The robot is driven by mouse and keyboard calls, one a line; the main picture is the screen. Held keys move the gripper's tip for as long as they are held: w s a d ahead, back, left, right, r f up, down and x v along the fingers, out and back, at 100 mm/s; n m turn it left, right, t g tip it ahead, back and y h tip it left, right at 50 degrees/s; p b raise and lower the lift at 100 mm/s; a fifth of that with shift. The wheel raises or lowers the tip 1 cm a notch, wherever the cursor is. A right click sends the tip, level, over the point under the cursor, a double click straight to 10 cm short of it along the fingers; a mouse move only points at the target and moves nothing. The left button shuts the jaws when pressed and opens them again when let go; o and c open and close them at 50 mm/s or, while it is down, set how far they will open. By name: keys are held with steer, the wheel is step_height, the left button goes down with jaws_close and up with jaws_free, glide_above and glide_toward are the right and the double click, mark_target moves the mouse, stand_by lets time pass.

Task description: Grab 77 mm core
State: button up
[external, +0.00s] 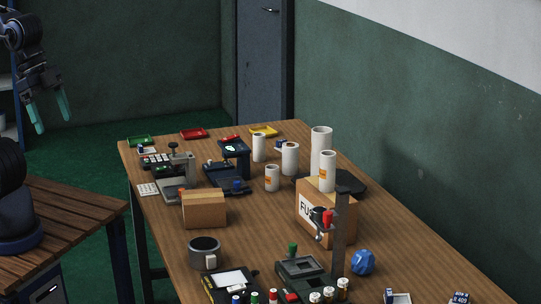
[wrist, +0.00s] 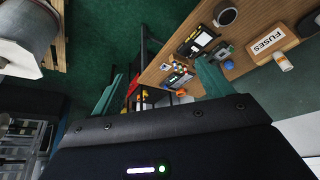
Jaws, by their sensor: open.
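Several white cylindrical cores stand on the long wooden table (external: 265,245) in the external view. One is tall (external: 321,142), a shorter one with an orange label (external: 328,170) stands on the FUSES box (external: 312,213), and another short orange-labelled one (external: 272,178) stands on the table. Two more plain-looking cores (external: 259,148) and (external: 290,160) stand farther back. I cannot tell which is the 77 mm core. My gripper (external: 50,108) is raised at the far left, well away from them, open and empty. Its teal fingers also show in the wrist view (wrist: 162,85), apart.
Red (external: 194,134), green (external: 140,141) and yellow (external: 263,131) trays lie at the back. A slatted table (external: 60,215) is at left.

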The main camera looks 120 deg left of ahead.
steer(key=shift+c, duration=1)
